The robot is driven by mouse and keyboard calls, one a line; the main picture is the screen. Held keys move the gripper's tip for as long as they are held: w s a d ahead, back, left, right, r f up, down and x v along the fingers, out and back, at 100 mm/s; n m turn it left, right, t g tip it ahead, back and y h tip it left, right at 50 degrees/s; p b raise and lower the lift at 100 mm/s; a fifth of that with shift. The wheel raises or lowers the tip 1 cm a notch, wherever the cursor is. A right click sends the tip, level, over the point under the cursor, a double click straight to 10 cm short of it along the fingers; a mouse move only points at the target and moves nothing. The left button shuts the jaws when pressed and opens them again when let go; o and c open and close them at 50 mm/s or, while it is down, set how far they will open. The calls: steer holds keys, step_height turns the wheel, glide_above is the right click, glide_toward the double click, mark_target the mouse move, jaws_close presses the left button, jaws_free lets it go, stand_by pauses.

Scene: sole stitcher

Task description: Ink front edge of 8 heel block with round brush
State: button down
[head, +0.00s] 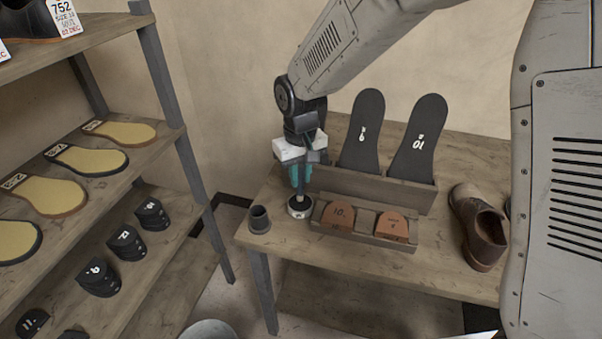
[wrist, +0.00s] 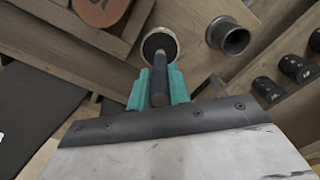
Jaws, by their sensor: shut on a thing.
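My gripper (head: 302,182) has teal fingers shut on the dark handle of the round brush (wrist: 159,78). The brush points down into or onto a small round ink pot (head: 299,206), which also shows in the wrist view (wrist: 148,42). The bristles are hidden, so I cannot tell how deep they sit. To the right, a wooden tray (head: 362,239) holds two brown heel blocks. The left block (head: 339,216) reads 10. The right block (head: 392,227) has markings too small to read surely. Part of one block (wrist: 100,8) shows in the wrist view.
A dark empty cup (head: 259,219) stands left of the ink pot. Behind the tray, a wooden rack (head: 350,184) holds two upright black soles. A brown shoe (head: 478,225) sits at the right. A shelf (head: 165,245) with black heels and tan insoles stands left.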

steer(key=shift+f, duration=0.5)
stand_by(1.2)
steer(key=shift+r, duration=3.55)
steer(key=shift+d, duration=0.1)
